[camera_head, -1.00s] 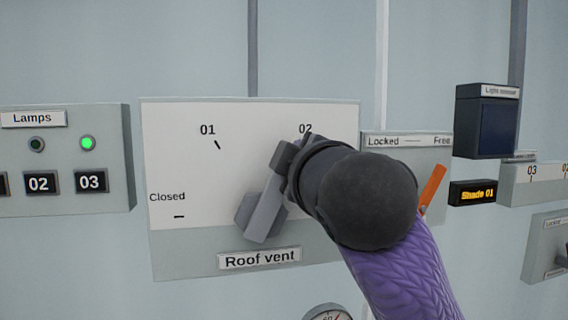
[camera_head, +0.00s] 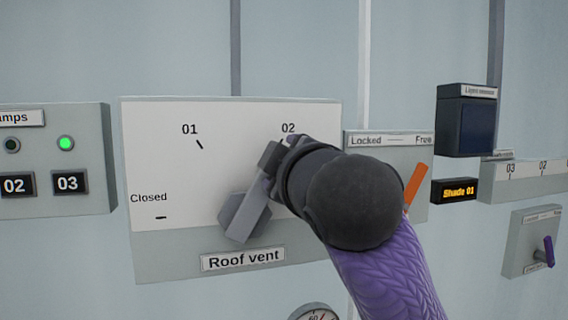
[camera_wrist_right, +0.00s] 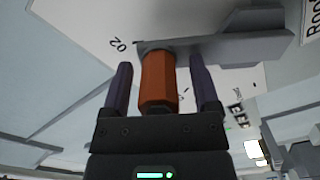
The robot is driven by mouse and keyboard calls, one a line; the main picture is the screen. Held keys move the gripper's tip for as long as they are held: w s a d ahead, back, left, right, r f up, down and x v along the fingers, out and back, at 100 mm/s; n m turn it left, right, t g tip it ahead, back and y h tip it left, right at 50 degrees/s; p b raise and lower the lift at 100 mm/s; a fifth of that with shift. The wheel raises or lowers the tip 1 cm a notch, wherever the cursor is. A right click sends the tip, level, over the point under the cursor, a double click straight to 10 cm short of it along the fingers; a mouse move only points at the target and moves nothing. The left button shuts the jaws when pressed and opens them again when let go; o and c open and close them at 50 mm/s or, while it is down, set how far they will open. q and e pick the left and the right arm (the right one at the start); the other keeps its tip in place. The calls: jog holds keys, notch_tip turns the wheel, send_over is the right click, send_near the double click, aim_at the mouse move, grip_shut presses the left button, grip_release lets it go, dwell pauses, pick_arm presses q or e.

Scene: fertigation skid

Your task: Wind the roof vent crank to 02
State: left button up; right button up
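The roof vent crank (camera_head: 244,214) is a grey arm on a white panel (camera_head: 165,165) marked Closed, 01 and 02. Its arm slants up and right from the hub towards the 02 mark (camera_head: 288,128); my wrist hides its outer end in the head view. In the right wrist view the crank's orange handle (camera_wrist_right: 158,82) stands between the two purple fingers of my right gripper (camera_wrist_right: 161,75). A gap shows on each side of the handle, so the gripper is open around it. My left gripper is out of view.
A Locked–Free panel (camera_head: 385,152) with an orange lever (camera_head: 416,184) is right of the vent panel, partly behind my right arm. A lamps box (camera_head: 85,140) is at left. A dark light sensor box (camera_head: 466,122) and a Shade 01 display (camera_head: 454,191) are at right.

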jog(key=shift+s+d+b, duration=0.1)
jog(key=shift+s+b, duration=0.2)
jog(key=shift+s, duration=0.05)
jog(key=b+v, duration=0.3)
jog(key=v, duration=0.6)
